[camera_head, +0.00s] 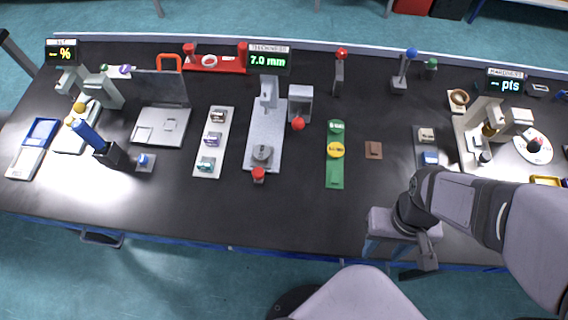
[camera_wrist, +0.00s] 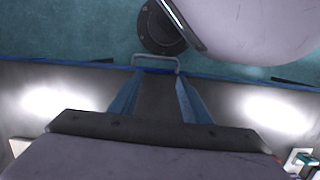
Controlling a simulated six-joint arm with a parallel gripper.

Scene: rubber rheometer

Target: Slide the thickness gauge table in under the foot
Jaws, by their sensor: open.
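The thickness gauge (camera_head: 268,92) stands on a long pale grey base plate (camera_head: 266,128) left of the bench's middle, below a display reading 7.0 mm. Its small round grey table (camera_head: 262,153) sits near the plate's front end, apart from the gauge head. A red knob (camera_head: 258,173) is at the front of the table. The foot under the gauge head is too small to make out. My gripper (camera_head: 400,258) is open and empty at the bench's front edge, well right of the gauge. Its blue fingers also show in the wrist view (camera_wrist: 158,92), apart with nothing between them.
A white strip with several samples (camera_head: 213,142) lies left of the plate. A grey block with a red knob (camera_head: 300,104) stands close on its right. A green strip (camera_head: 335,165) and a brown square (camera_head: 373,150) lie further right. Front bench space is mostly clear.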

